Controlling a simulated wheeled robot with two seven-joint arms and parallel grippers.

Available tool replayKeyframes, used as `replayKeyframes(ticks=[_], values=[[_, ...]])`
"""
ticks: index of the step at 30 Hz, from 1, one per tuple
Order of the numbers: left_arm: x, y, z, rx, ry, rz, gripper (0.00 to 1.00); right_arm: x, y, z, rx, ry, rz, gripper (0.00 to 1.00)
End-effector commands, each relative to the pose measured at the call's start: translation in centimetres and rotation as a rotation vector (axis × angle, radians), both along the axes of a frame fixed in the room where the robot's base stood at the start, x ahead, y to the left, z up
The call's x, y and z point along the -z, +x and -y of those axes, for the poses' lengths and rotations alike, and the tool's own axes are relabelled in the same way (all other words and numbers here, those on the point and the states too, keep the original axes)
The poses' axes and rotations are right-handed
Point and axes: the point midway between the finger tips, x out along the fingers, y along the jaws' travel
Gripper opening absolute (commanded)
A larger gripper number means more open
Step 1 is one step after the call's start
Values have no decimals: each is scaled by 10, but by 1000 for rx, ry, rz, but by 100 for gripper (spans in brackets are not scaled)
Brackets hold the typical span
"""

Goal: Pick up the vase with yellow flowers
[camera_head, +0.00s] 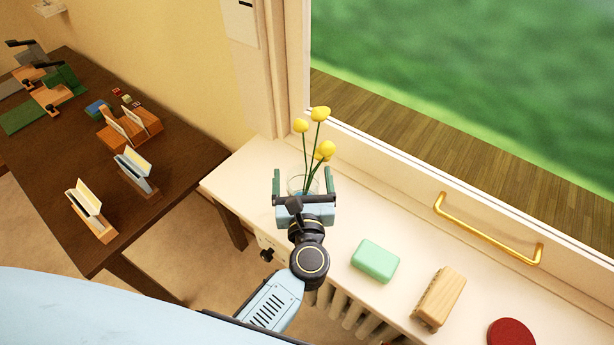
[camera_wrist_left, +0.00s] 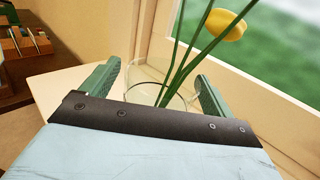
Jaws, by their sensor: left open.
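The vase (camera_head: 296,184) is clear glass and stands upright on the white window sill, near its left end. Several yellow flowers (camera_head: 320,114) on green stems rise from it. My left gripper (camera_head: 303,176) is open, with one green finger on each side of the vase. In the left wrist view the glass vase (camera_wrist_left: 146,74) shows between the two fingertips (camera_wrist_left: 157,78), with stems and a yellow flower (camera_wrist_left: 225,24) above. The vase's lower part is hidden by the gripper body. I cannot tell whether either finger touches the glass. My right gripper is not in view.
On the sill (camera_head: 386,218) to the right are a green box (camera_head: 375,260), a wooden brush-like block (camera_head: 439,298) and a red disc (camera_head: 510,333). The window with a brass handle (camera_head: 487,232) stands behind. A dark desk (camera_head: 62,150) with wooden holders is at left.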

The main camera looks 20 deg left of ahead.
Motion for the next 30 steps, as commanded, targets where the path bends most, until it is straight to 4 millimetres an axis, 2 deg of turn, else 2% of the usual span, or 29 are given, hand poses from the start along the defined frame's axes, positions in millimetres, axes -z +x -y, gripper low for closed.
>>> replayKeyframes(ticks=[7,8,22,30], values=[[1,2,-1,0,1,-1,88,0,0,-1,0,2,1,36],[1,2,-1,0,1,-1,85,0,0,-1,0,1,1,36],[1,2,-1,0,1,-1,24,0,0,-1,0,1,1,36],[-5,2,-1,-1,-1,4,24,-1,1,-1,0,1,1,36]])
